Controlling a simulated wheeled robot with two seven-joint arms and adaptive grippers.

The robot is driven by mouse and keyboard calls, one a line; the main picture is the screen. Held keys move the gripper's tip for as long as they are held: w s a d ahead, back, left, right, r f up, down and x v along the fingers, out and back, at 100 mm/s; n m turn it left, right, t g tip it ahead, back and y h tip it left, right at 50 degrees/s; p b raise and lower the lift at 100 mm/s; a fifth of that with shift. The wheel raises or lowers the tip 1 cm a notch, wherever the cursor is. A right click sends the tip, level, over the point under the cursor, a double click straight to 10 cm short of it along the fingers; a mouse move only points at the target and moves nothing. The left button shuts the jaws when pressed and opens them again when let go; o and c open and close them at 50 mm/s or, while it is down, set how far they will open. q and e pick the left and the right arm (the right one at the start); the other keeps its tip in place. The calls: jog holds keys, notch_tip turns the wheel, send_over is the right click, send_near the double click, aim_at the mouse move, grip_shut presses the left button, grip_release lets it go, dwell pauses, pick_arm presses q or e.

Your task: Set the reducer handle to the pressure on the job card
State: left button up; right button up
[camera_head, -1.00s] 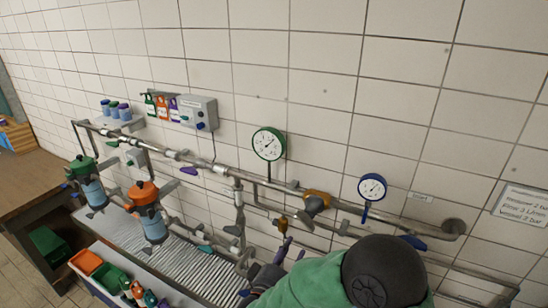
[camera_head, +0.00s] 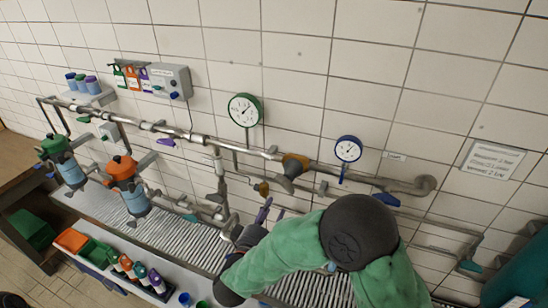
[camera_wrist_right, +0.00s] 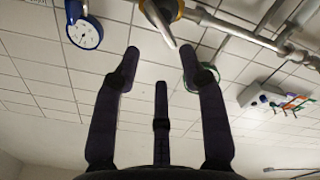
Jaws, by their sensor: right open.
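The reducer (camera_head: 296,162) is a brass-orange body on the grey wall pipe, with a grey handle (camera_head: 285,183) pointing down in the head view. My right gripper (camera_head: 264,212) is below and a little left of it, open and empty, with dark fingers. In the wrist view my right gripper (camera_wrist_right: 163,52) points at the reducer (camera_wrist_right: 165,8), and its handle (camera_wrist_right: 158,24) shows just past the fingertips, apart from them. The job card (camera_head: 490,160) is on the wall at the right; its print is too small to read surely. My left gripper is not in view.
A green-rimmed gauge (camera_head: 244,110) stands left of the reducer, and a blue-rimmed gauge (camera_head: 348,149) right of it. Orange and green-topped filters (camera_head: 128,180) hang at the left. A blue lever (camera_head: 386,199) is on the pipe at right. Bottles stand in a tray below.

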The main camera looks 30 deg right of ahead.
aim_at(283, 186)
jog(key=p+x, duration=0.2)
jog(key=x, duration=0.9)
jog(key=shift+w+d+r+p, duration=0.15)
jog(key=shift+w+r+p, duration=0.05)
jog(key=shift+w+p, duration=0.15)
grip_shut()
